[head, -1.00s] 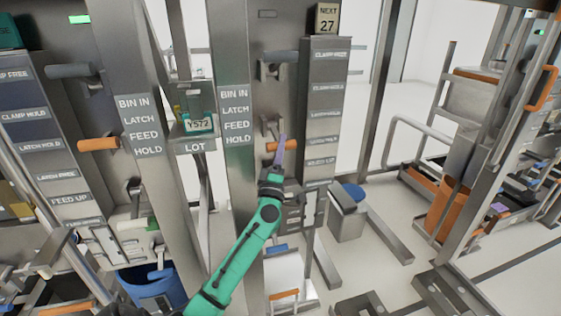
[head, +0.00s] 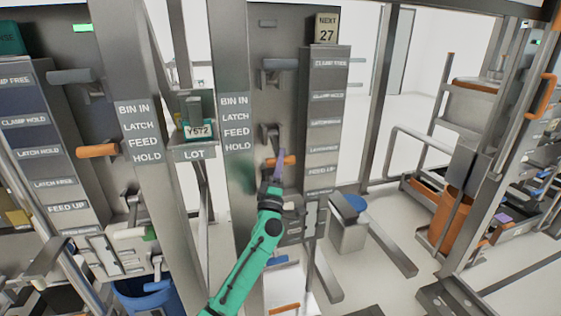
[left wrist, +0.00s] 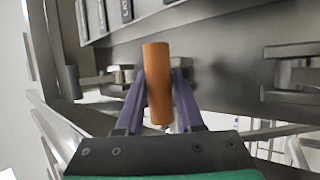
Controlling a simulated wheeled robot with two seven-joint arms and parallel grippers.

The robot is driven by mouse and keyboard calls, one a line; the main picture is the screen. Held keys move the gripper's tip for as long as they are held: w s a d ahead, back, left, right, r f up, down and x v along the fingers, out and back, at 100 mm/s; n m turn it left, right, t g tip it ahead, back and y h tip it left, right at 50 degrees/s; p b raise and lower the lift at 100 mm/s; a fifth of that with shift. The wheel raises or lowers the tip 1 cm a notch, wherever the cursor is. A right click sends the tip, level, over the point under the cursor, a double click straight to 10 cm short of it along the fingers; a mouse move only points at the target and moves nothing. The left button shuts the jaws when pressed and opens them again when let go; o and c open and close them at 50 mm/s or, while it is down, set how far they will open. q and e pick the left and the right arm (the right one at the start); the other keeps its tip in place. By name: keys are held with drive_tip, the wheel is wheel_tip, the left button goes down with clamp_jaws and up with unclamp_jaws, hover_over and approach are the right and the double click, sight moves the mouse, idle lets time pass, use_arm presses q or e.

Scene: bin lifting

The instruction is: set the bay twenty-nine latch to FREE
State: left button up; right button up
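An orange lever handle (head: 290,160) sticks out of the grey right-hand panel (head: 272,100), beside the LATCH and FEED words. The sign NEXT 27 (head: 326,28) stands on top; no number twenty-nine is readable. My left gripper (head: 279,168) is at this handle, its purple fingers reaching up to it. In the left wrist view the orange handle (left wrist: 157,85) lies between the two fingers, one on each side. The handle hides their inner faces, so I cannot tell whether they press on it. My right gripper is not in view.
A grey lever (head: 280,65) projects above the orange handle. A label column (head: 325,110) stands close to its right. The left panel has another orange handle (head: 97,151). A post (head: 140,125) and the LOT holder (head: 194,153) stand between the panels. Open floor shows at right.

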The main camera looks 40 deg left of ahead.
use_arm(q)
drive_tip(key=o, duration=0.5)
drive_tip(key=shift+a+f, duration=0.15)
drive_tip(key=shift+a, duration=0.05)
drive_tip(key=shift+o, duration=0.9)
drive_tip(key=shift+w+a+f, duration=0.15)
drive_tip(key=shift+a+f, duration=0.05)
drive_tip(key=shift+d+r, duration=0.1)
drive_tip(key=shift+d, duration=0.1)
drive_tip(key=shift+s+d, duration=0.1)
drive_tip(key=shift+s, duration=0.1)
drive_tip(key=b+v, duration=0.3)
drive_tip(key=v, duration=1.1)
drive_tip(key=shift+s, duration=0.1)
